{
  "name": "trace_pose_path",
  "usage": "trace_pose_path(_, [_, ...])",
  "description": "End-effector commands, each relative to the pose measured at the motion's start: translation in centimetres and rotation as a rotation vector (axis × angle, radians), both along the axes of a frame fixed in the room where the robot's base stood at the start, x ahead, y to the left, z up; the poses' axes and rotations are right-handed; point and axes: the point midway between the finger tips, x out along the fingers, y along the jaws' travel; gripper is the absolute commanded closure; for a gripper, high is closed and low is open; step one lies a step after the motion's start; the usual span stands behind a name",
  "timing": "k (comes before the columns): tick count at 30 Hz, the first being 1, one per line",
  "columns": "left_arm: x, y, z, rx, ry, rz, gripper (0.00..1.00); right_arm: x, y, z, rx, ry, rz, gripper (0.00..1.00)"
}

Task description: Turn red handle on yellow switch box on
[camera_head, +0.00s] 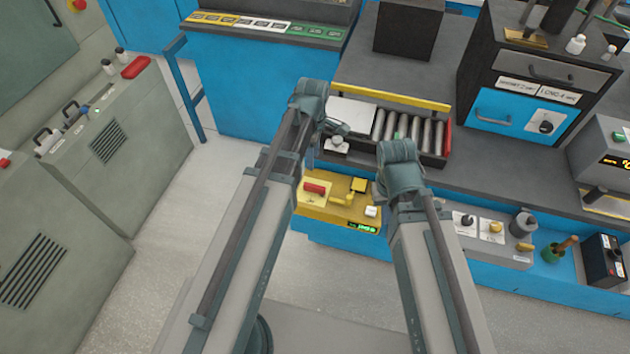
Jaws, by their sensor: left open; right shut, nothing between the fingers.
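The yellow switch box (343,209) sits low at the front of the blue bench, between my two arms. Its red handle (315,189) lies on a pale yellow plate at the left of the box top. My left gripper (335,128) shows only in small part past the end joint of my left arm, above and behind the box, and it is open. Its fingertips are hard to make out, and I see no contact with the handle. My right arm reaches up to the right of the box. Its gripper is hidden behind its own joint.
A roller tray (398,108) stands behind the box. A grey panel with knobs (490,238) and a green pot (552,253) are on the right shelf. Grey cabinets (120,150) stand at left. The floor (175,215) between them and the bench is clear.

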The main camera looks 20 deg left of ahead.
Motion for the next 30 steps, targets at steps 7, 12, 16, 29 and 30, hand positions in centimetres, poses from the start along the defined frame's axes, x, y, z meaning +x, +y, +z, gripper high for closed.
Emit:
trace_pose_path(7, [0.0,0.0,-1.9,0.000,0.000,-0.002,0.47,0.0,0.0,-1.9,0.000,0.000,0.000,1.00])
trace_pose_path(12, [0.0,0.0,-4.1,0.000,0.000,-0.003,0.47,0.0,0.0,-4.1,0.000,0.000,0.000,1.00])
trace_pose_path(16, [0.0,0.0,-5.9,0.000,0.000,-0.003,0.47,0.0,0.0,-5.9,0.000,0.000,0.000,1.00])
trace_pose_path(29, [0.0,0.0,-11.9,0.000,0.000,-0.004,0.47,0.0,0.0,-11.9,0.000,0.000,0.000,1.00])
trace_pose_path(30, [0.0,0.0,-12.4,0.000,0.000,-0.004,0.47,0.0,0.0,-12.4,0.000,0.000,0.000,1.00])
